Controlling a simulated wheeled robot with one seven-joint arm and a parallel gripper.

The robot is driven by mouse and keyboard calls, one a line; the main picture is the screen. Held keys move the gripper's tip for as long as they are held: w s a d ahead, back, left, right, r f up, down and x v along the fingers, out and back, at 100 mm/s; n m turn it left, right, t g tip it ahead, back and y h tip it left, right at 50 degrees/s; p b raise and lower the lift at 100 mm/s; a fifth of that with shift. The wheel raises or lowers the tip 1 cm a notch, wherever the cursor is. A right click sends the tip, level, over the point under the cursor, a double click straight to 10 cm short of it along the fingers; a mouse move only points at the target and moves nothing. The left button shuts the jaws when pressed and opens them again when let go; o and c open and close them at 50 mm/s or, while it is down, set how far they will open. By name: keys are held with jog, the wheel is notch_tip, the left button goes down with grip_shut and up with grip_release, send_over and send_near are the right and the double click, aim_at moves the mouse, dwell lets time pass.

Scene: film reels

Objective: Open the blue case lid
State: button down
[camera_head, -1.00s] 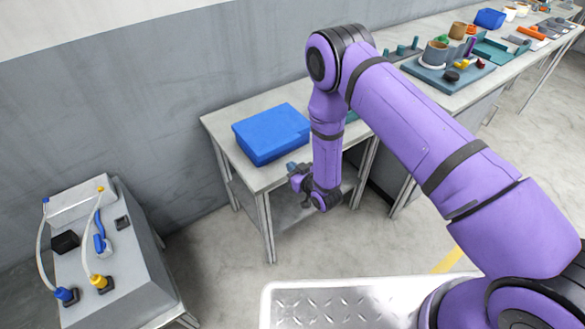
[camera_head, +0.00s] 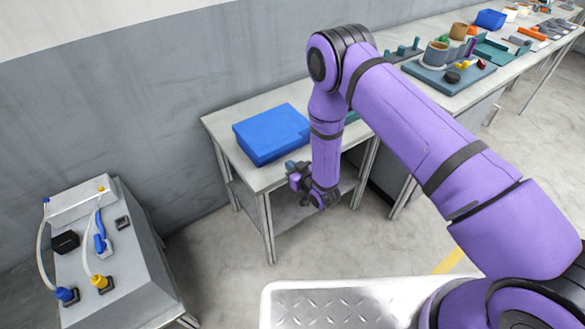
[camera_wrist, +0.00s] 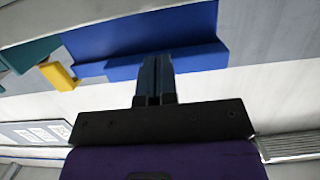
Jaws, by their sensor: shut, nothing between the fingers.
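The blue case (camera_head: 271,134) lies on the small grey table, its lid closed. In the wrist view the blue case (camera_wrist: 150,30) fills the upper middle, with a long ledge along its near side. My gripper (camera_head: 291,166) is at the table's front edge, just in front of the case. In the wrist view my gripper (camera_wrist: 155,62) is shut and empty, its fingertips overlapping the ledge of the case in the picture. I cannot tell whether they touch it.
A yellow piece (camera_wrist: 57,76) and a teal object (camera_wrist: 30,55) are left of the case in the wrist view. A grey console (camera_head: 125,250) stands at the left. A longer bench with many parts is at the right.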

jog(key=shift+r+x, duration=0.2)
jog(key=shift+x, duration=0.7)
jog(key=shift+r+x, duration=0.15)
jog(key=shift+x, duration=0.75)
jog(key=shift+s+d, duration=0.1)
jog(key=shift+d, duration=0.05)
notch_tip(320, 180, up, 6)
jog(key=w, duration=0.1)
jog(key=shift+w+a+r, duration=0.15)
jog(key=shift+w+a, duration=0.05)
jog(key=shift+a, duration=0.25)
jog(key=f+v, duration=0.2)
jog(key=v, duration=1)
jog(key=shift+s+d+f, duration=0.2)
jog(key=shift+s+d, duration=0.1)
jog(key=shift+s, duration=0.25)
